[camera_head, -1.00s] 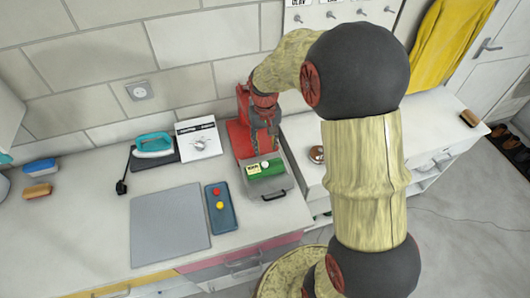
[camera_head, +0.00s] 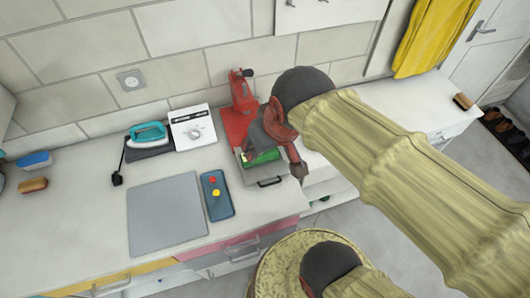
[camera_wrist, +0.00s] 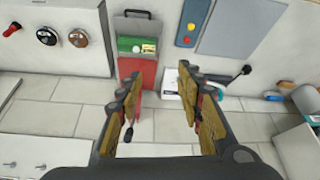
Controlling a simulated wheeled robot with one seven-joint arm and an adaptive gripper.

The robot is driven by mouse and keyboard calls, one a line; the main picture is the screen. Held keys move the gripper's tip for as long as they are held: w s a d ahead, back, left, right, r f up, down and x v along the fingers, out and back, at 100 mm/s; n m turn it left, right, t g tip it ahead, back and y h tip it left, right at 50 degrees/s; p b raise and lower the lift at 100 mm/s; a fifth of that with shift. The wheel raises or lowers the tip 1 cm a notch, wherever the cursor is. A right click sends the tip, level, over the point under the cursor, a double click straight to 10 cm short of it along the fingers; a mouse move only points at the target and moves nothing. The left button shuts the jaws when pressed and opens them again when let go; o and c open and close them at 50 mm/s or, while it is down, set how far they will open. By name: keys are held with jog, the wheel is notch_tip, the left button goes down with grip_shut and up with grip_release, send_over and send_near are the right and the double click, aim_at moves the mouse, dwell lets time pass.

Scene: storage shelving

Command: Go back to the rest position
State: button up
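My gripper (camera_wrist: 163,95) is open in the wrist view, its two fingers well apart with nothing between them. In the head view my arm comes in from the right and folds down in front of the red stand. The gripper's fingers are mostly hidden there by my own wrist. The grey tray (camera_head: 247,172) with a green block (camera_head: 265,157) lies below and beyond my wrist. The green block also shows whole in the wrist view (camera_wrist: 126,44), apart from the fingers.
The red stand (camera_head: 236,115) rises behind the tray. A white box with a dial (camera_head: 193,128), a teal iron (camera_head: 148,132), a grey board (camera_head: 165,218) and a blue panel with buttons (camera_head: 217,196) occupy the counter.

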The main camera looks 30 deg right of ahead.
jog(key=shift+s+a+t, duration=0.15)
jog(key=shift+s+a, duration=0.05)
jog(key=shift+s, duration=0.45)
jog(key=shift+s+a+t, duration=0.15)
jog(key=shift+s, duration=0.45)
notch_tip(320, 180, down, 8)
jog(key=b, duration=0.7)
jog(key=shift+r+b, duration=0.25)
jog(key=shift+b, duration=0.1)
jog(key=shift+c, duration=0.5)
